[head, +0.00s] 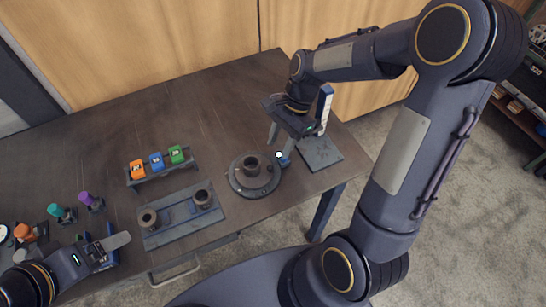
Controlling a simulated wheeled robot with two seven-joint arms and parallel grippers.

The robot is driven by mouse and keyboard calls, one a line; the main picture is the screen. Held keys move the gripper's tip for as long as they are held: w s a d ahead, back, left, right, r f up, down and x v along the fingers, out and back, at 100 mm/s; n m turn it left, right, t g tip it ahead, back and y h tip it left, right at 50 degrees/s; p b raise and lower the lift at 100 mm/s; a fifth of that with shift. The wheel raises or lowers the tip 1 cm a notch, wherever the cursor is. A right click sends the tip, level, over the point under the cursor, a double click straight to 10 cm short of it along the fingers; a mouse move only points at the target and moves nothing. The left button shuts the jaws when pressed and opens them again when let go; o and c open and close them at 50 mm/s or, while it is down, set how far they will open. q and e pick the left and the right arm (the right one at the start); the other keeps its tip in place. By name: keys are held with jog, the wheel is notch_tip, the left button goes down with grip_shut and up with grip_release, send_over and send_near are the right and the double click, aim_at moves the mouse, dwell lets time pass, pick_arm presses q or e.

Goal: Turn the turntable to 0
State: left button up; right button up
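The turntable (242,184) is a dark round disc near the table's front edge, with a short pipe piece (251,166) upright at its middle. Small marks show on its rim, but they are too small to read. My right gripper (279,147) points down at the turntable's right rim, its two fingers apart. A small pale round spot shows between the fingertips; I cannot tell whether the fingers touch the turntable. My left gripper (119,243) is low at the left, over the table's front edge, away from the turntable. I cannot see its finger gap clearly.
A grey tray (178,232) with two pipe pieces lies left of the turntable. Behind it, a rack (163,175) holds orange, blue and green blocks. A square plate (321,153) lies to the right. Teal (55,210) and purple (86,198) knobs stand at the left. The back of the table is clear.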

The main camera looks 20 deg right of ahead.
aim_at(271, 167)
jog(key=x, duration=0.6)
jog(key=shift+a+f, duration=0.15)
grip_shut()
